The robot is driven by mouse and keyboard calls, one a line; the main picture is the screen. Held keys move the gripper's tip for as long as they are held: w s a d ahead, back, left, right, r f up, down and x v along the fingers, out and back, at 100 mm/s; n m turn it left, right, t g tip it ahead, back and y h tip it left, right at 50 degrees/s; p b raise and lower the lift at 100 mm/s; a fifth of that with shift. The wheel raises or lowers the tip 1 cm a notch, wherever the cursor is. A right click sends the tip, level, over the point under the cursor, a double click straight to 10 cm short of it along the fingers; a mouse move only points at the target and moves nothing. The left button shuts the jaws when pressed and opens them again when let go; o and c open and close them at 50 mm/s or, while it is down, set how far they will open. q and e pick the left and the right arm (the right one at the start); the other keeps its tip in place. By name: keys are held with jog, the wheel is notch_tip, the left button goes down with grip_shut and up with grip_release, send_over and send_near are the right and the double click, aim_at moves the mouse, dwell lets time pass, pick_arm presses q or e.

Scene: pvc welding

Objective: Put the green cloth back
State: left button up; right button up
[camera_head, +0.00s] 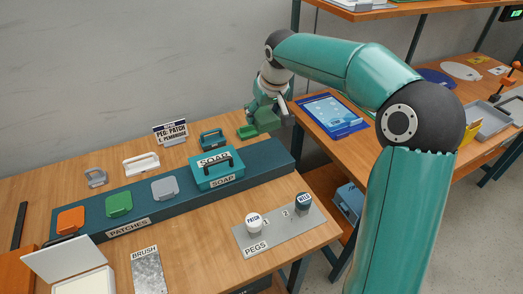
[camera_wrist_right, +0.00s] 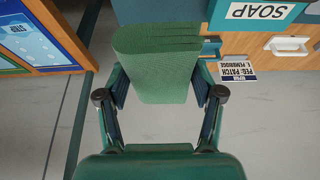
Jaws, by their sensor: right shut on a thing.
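The green cloth (camera_wrist_right: 158,65) is a folded, ribbed block in the right wrist view, held between the two fingers of my right gripper (camera_wrist_right: 160,95). In the head view my right gripper (camera_head: 268,108) is over the back right corner of the table, near the end of the dark teal board, and is partly hidden by its own wrist. A small green piece (camera_head: 247,131) shows just left of it; I cannot tell whether it is part of the cloth. The teal SOAP box (camera_head: 217,169) stands on the board. My left gripper is not in view.
The board (camera_head: 272,160) also bears orange, green and grey patches. A white handle (camera_head: 141,162), a teal handle (camera_head: 212,139) and a sign (camera_head: 171,132) stand behind it. A peg plate (camera_head: 275,234) lies in front. A blue tray (camera_head: 332,115) is on the right-hand table.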

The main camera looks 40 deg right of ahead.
aim_at(271, 130)
notch_tip(271, 130, down, 13)
jog(key=shift+b, duration=0.3)
jog(key=shift+f, duration=0.1)
jog(key=o, duration=1.2)
jog(key=v, duration=1.1)
jog(key=shift+s+a+r, duration=0.1)
jog(key=shift+r, duration=0.25)
jog(key=shift+s+r, duration=0.15)
jog(key=shift+r, duration=0.1)
